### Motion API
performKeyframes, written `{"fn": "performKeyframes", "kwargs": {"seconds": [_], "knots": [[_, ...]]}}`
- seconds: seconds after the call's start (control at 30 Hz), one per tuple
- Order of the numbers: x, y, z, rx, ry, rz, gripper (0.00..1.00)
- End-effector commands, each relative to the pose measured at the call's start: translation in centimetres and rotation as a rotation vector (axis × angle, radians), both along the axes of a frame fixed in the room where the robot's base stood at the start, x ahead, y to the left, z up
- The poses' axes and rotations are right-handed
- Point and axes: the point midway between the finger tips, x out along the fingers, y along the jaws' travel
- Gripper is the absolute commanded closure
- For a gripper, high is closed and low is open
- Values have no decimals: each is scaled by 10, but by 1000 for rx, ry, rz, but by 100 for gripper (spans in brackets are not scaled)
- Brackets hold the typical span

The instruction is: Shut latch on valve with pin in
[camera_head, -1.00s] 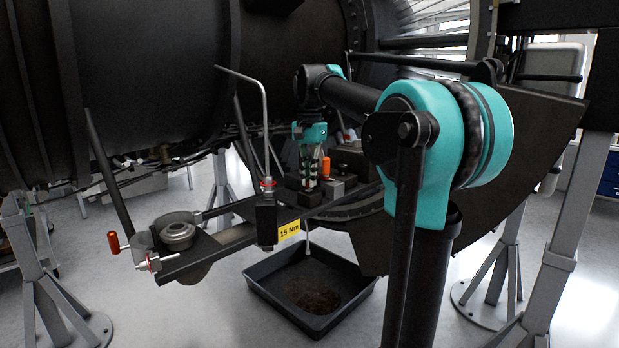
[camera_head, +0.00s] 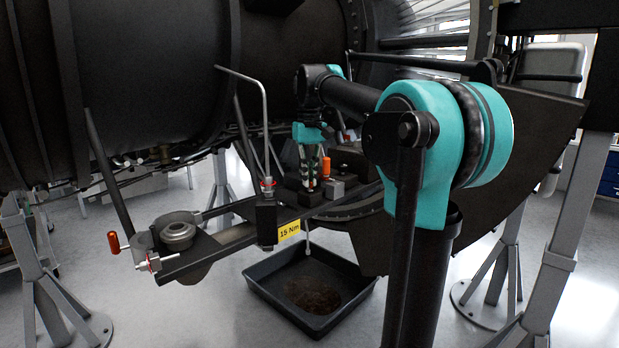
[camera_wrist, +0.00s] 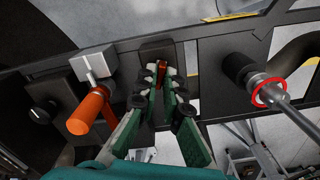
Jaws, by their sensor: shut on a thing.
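My gripper (camera_head: 311,180) is at the dark fixture under the engine; its green fingers also show in the wrist view (camera_wrist: 161,78). The fingers are closed on a small orange-red part (camera_wrist: 162,69) over a dark block (camera_wrist: 157,48). I take this part for the latch, but the fingertips hide most of it. Left of the fingers in the wrist view is an orange handle (camera_wrist: 88,112) with a grey rod into a light grey block (camera_wrist: 93,61), perhaps the pin. The handle (camera_head: 326,167) and block (camera_head: 336,188) stand right of my gripper in the head view.
A steel rod tool with a red ring (camera_wrist: 268,93) stands right of the fingers. It is the bent rod (camera_head: 264,110) by the yellow 15 Nm label (camera_head: 289,230). Another orange handle (camera_head: 114,242) is far left. A black tray (camera_head: 315,308) lies on the floor.

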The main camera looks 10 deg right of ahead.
Motion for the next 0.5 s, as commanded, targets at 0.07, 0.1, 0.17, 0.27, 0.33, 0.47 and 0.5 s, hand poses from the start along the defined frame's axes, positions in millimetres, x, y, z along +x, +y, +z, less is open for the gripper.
{"fn": "performKeyframes", "kwargs": {"seconds": [0.07, 0.1, 0.17, 0.27, 0.33, 0.47, 0.5], "knots": [[0, 0, 0, 0, -1, 66, 100], [0, 0, 0, 0, -1, 100, 100], [0, 0, 0, 0, -1, 148, 100], [0, 0, 0, 0, -1, 221, 100], [0, 0, 0, 0, -1, 266, 100], [0, 0, 0, -1, -1, 332, 100], [0, 0, 0, -1, -1, 349, 100]]}}
